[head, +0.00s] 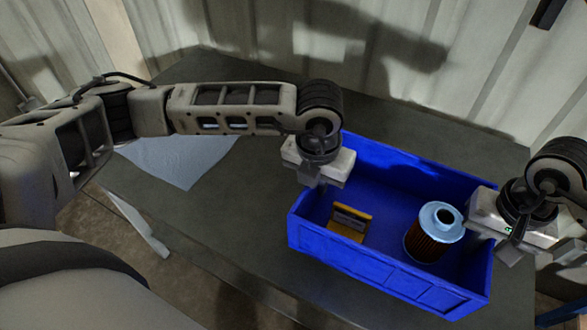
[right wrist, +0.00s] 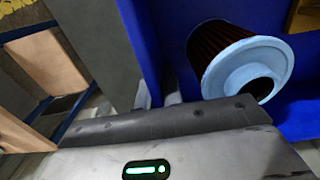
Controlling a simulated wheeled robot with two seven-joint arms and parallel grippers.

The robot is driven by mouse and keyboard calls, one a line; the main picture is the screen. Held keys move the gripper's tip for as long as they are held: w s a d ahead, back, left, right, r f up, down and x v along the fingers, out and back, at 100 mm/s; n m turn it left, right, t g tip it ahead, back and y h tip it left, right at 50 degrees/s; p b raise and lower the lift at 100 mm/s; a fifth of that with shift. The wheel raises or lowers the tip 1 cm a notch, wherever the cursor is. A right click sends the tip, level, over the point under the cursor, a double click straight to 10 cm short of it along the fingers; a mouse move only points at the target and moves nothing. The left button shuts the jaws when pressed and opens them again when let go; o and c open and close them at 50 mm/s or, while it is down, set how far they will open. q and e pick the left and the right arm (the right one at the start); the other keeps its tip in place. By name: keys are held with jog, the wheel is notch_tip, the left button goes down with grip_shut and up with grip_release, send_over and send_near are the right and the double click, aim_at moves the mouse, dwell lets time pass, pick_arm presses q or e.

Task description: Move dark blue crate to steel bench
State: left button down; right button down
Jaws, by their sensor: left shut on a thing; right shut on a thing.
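The dark blue crate (head: 385,268) is on or just above a dark grey bench top (head: 250,230); I cannot tell whether it touches. Inside it are a filter cartridge (head: 434,232) with a light blue end cap and a yellow-brown block (head: 349,222). My left gripper (head: 312,180) is shut on the crate's left end wall. My right gripper (head: 478,225) is shut on the right end wall; its fingertips are largely hidden. The right wrist view shows the cartridge (right wrist: 240,65) close beside the blue wall (right wrist: 175,45).
A pale blue cloth or sheet (head: 185,155) lies on the bench at the left. A corrugated light wall (head: 390,50) stands behind the bench. The bench top is clear in front of and left of the crate. In the right wrist view, a wooden-looking box (right wrist: 45,65) shows below at the left.

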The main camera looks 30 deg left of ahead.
aim_at(316, 198)
pick_arm(q)
jog(key=shift+f, duration=0.1)
pick_arm(e)
jog(key=shift+f, duration=0.1)
